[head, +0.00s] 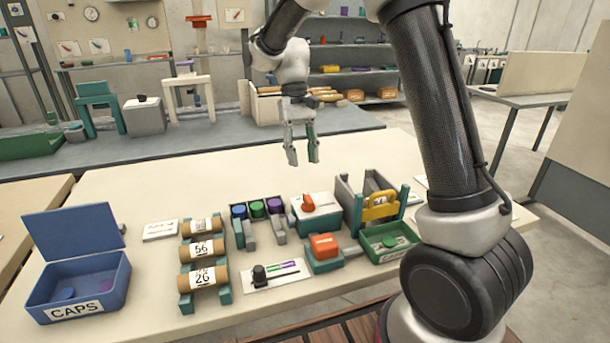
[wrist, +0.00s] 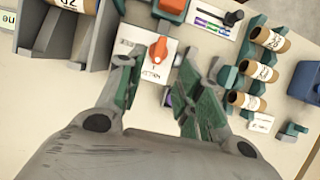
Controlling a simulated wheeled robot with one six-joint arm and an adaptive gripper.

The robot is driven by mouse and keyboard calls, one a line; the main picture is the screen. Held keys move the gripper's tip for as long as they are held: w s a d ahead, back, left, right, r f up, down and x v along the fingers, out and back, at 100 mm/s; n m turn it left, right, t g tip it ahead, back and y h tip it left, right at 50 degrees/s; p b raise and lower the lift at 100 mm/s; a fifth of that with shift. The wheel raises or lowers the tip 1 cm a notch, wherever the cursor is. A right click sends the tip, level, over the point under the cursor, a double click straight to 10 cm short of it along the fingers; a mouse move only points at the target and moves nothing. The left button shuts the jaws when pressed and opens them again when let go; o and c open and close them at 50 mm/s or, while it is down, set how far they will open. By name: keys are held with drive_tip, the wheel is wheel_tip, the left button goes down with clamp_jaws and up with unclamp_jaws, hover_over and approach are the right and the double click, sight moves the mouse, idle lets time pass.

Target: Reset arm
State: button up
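My gripper (head: 302,158) hangs above the far side of the table, its fingers pointing down. The fingers are apart with nothing between them. In the wrist view my gripper (wrist: 155,95) also shows spread fingers, over the box with the orange knob (wrist: 158,48). My arm rises from the right front of the table and reaches back over it. The same box with the orange knob (head: 309,204) sits below and nearer than my gripper, apart from it.
On the table (head: 140,190) stand an open blue CAPS box (head: 84,290), a rack of labelled cardboard tubes (head: 203,250), a holder with coloured caps (head: 257,209), an orange-topped device (head: 324,246), a green tray (head: 388,242) and a grey frame with a yellow handle (head: 379,206). The table's back is clear.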

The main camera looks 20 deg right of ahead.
drive_tip(key=shift+w+r, duration=0.25)
drive_tip(key=shift+r, duration=0.4)
drive_tip(key=s+d+r+t, duration=0.4)
drive_tip(key=s+d, duration=0.3)
drive_tip(key=s, duration=0.5)
drive_tip(key=s+d+r+t, duration=0.4)
drive_tip(key=s+d, duration=0.4)
drive_tip(key=s, duration=0.4)
drive_tip(key=shift+r+t, duration=0.2)
drive_tip(key=shift+t, duration=0.3)
